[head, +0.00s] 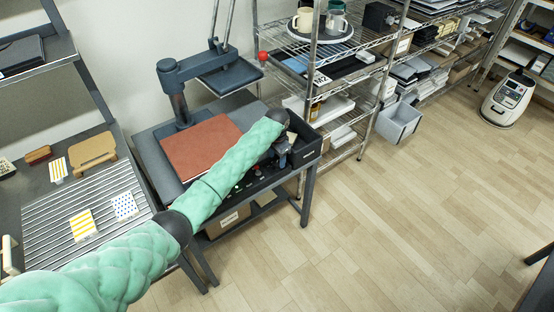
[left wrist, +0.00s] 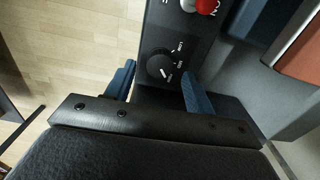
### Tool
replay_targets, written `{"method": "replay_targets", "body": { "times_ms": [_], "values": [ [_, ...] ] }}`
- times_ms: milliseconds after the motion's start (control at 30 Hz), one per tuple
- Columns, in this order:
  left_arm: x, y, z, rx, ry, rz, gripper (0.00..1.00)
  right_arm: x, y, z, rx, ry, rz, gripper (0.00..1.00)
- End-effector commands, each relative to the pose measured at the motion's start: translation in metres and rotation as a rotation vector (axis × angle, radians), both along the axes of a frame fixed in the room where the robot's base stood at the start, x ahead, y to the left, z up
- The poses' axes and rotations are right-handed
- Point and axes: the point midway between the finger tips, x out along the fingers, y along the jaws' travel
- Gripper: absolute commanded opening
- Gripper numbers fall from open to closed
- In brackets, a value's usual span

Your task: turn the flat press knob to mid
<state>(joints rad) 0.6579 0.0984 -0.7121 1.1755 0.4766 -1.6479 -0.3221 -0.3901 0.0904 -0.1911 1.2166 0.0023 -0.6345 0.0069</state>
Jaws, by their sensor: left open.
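The flat press (head: 172,99) stands on a dark table, with a reddish-brown pad (head: 202,145) on its bed and its dark plate (head: 230,77) swung up behind. In the head view my left gripper (head: 284,152) is over the panel's right end, hiding the knob. My right gripper is not in view.
A red and a white button (left wrist: 197,6) sit on the panel beyond the knob. A ribbed rack (head: 95,215) with patterned cards is at left.

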Motion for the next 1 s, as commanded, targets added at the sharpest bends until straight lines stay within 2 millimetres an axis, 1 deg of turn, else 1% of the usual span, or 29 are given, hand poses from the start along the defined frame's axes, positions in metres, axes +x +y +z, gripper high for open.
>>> {"method": "replay_targets", "body": {
  "times_ms": [100, 200, 333, 533, 567, 700, 767, 800, 1000],
  "values": [
    [0.000, 0.000, -0.012, 0.000, 0.001, 0.001, 0.54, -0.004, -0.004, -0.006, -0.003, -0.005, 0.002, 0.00],
    [0.000, 0.000, -0.019, 0.000, 0.001, 0.002, 0.54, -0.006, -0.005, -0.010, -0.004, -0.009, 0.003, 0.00],
    [0.000, 0.000, -0.024, -0.001, 0.000, 0.001, 0.54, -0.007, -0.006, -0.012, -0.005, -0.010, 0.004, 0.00],
    [0.000, 0.000, -0.024, -0.001, 0.000, 0.001, 0.54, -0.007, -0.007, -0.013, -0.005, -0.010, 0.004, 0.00],
    [0.000, 0.000, -0.024, -0.001, 0.000, 0.001, 0.52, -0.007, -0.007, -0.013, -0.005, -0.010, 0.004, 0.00],
    [0.000, 0.000, -0.024, -0.001, 0.001, 0.001, 0.25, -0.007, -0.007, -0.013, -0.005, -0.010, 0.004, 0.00],
    [0.000, 0.000, -0.024, -0.001, 0.001, 0.001, 0.13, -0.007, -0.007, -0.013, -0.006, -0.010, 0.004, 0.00],
    [0.000, 0.000, -0.024, -0.001, 0.001, 0.001, 0.09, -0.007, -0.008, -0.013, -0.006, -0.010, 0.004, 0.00],
    [0.000, 0.000, -0.024, -0.001, 0.001, 0.012, 0.09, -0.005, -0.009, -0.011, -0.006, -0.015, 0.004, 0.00]
  ]
}}
